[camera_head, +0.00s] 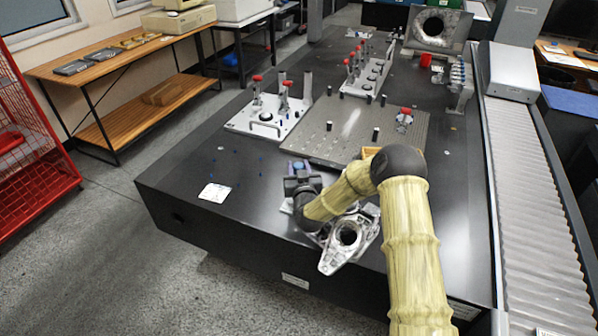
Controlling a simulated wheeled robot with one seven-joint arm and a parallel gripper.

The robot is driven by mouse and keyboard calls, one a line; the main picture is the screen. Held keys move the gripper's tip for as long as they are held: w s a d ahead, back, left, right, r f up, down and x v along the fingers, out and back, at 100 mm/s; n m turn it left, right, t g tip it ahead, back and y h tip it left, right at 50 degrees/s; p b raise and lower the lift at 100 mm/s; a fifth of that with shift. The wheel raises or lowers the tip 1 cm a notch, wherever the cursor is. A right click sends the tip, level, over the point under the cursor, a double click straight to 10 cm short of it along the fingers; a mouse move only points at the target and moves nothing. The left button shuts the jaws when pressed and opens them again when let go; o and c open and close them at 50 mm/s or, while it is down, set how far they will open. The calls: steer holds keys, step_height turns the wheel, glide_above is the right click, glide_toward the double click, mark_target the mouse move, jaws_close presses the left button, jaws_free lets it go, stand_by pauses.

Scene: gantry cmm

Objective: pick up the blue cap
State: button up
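A small blue thing (299,166), which looks like the blue cap, shows right at the end of my gripper (294,168), over the near part of the black granite table (230,215). My dark gripper body and wrist cover part of this spot. The fingers are too small and too hidden to tell whether they touch the cap or are closed on it. I cannot tell whether the cap rests on the table or is lifted.
A metal casting (338,262) lies beside my forearm near the table's front edge. A grey hole plate (340,150) and a fixture plate with red-handled clamps (262,125) stand behind my gripper.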

mark_target(297, 166)
steer(key=shift+a, duration=0.2)
steer(key=c, duration=0.3)
steer(key=shift+s+a, duration=0.15)
steer(key=shift+a, duration=0.05)
step_height(297, 166, up, 8)
steer(key=p, duration=0.4)
steer(key=shift+d+f, duration=0.15)
steer(key=shift+f, duration=0.05)
steer(key=shift+f+b+v, duration=0.15)
steer(key=shift+b+v, duration=0.9)
steer(key=shift+v, duration=3.45)
steer(key=shift+f+b+v, duration=0.1)
steer(key=shift+b+v, duration=0.9)
steer(key=shift+v, duration=3.5)
